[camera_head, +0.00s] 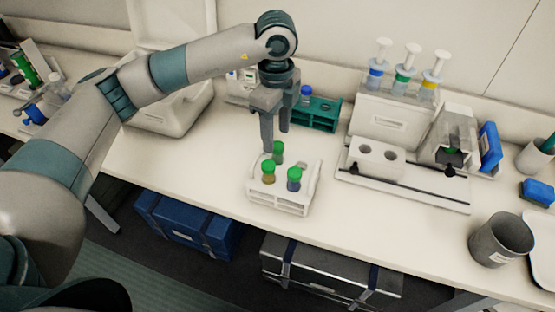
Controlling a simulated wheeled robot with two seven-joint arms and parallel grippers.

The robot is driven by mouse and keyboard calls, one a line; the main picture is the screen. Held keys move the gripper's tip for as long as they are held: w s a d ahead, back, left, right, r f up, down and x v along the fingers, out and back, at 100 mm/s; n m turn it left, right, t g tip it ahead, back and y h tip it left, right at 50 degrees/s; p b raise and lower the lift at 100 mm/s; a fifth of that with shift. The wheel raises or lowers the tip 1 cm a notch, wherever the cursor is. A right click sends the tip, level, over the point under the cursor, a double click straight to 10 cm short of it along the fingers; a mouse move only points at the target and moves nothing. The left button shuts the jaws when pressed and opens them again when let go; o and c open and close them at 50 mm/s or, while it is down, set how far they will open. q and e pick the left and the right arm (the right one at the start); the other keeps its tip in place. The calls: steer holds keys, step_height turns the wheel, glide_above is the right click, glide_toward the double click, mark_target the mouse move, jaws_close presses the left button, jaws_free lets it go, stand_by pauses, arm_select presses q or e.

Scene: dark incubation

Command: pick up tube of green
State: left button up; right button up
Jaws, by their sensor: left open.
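Three green-capped tubes stand upright in a small white rack on the bench. One tube (278,152) is at the back, one with yellowish-brown contents (268,172) is at the front left, and one with bluish-purple contents (294,178) is at the front right. The white rack (292,206) is near the bench's front edge. My left gripper (276,140) is open, pointing down just above and behind the rack, with its fingers close to the back tube. I cannot tell whether they touch it. The back tube's contents are mostly hidden. My right gripper is not in view.
A dark green rack (318,117) with a blue-capped tube stands behind the gripper. A white device (377,158) with two holes is to the right. A grey cup (499,240) stands far right. Bare bench (215,150) lies left of the white rack.

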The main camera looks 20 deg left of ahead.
mark_target(277, 145)
arm_select(q)
steer(key=shift+f+p, duration=0.85)
steer(key=shift+p, duration=0.15)
step_height(277, 145, down, 2)
steer(key=shift+d+f+p, duration=0.1)
steer(key=shift+p, duration=0.45)
steer(key=shift+f, duration=0.65)
jaws_close()
